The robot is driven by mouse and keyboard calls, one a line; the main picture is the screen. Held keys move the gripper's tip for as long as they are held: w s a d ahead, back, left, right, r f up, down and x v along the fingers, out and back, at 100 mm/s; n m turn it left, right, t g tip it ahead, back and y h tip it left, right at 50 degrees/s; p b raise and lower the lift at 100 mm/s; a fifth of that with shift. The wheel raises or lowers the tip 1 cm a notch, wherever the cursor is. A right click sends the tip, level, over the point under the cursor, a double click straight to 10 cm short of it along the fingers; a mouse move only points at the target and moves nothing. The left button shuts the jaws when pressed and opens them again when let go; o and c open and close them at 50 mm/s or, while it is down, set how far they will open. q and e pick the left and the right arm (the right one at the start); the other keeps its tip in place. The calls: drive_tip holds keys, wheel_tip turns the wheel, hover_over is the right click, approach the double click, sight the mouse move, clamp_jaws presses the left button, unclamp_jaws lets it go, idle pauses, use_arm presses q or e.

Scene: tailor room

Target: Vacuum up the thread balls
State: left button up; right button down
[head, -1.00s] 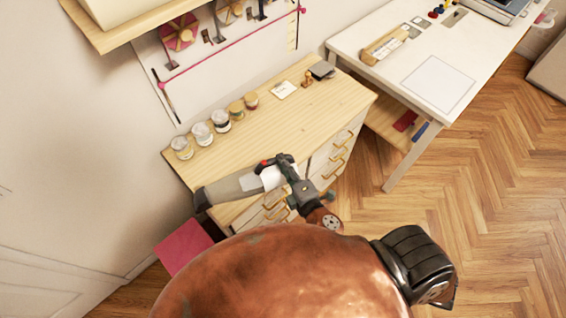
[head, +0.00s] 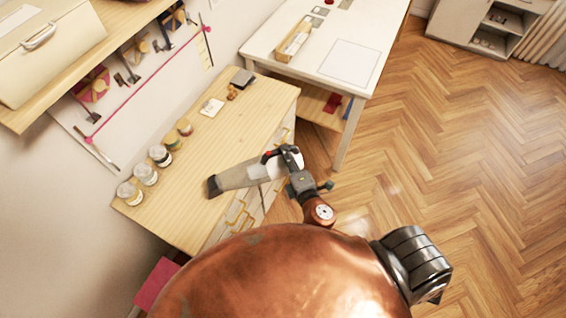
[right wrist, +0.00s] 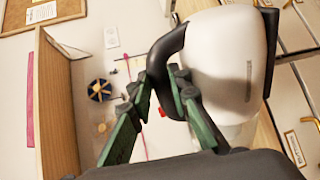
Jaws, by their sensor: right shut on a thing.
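A handheld vacuum (head: 240,176) with a white body, a clear grey nozzle and a dark tip shows in the head view, over the front part of the wooden dresser. My right gripper (head: 292,160) is shut on its handle, and the nozzle points left. In the right wrist view the green fingers of my right gripper (right wrist: 158,88) close on the black handle of the vacuum (right wrist: 222,62). No thread balls are visible in these frames. My left gripper is not in view.
The wooden dresser (head: 215,135) carries several jars (head: 160,155) along the wall, a white card (head: 212,107) and a dark small box (head: 242,77). A white table (head: 310,60) stands behind it to the right. The wood floor (head: 450,150) at the right is clear.

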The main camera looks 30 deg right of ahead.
drive_tip(key=w+d+r+g+h+p, duration=0.2)
drive_tip(key=w+d+r+h+p, duration=0.4)
drive_tip(key=w+d+r+p, duration=0.5)
drive_tip(key=d+r+p, duration=0.3)
drive_tip(key=r+p, duration=0.1)
drive_tip(key=p, duration=0.2)
drive_tip(key=shift+w+d, duration=0.4)
drive_tip(key=shift+a+f, duration=0.1)
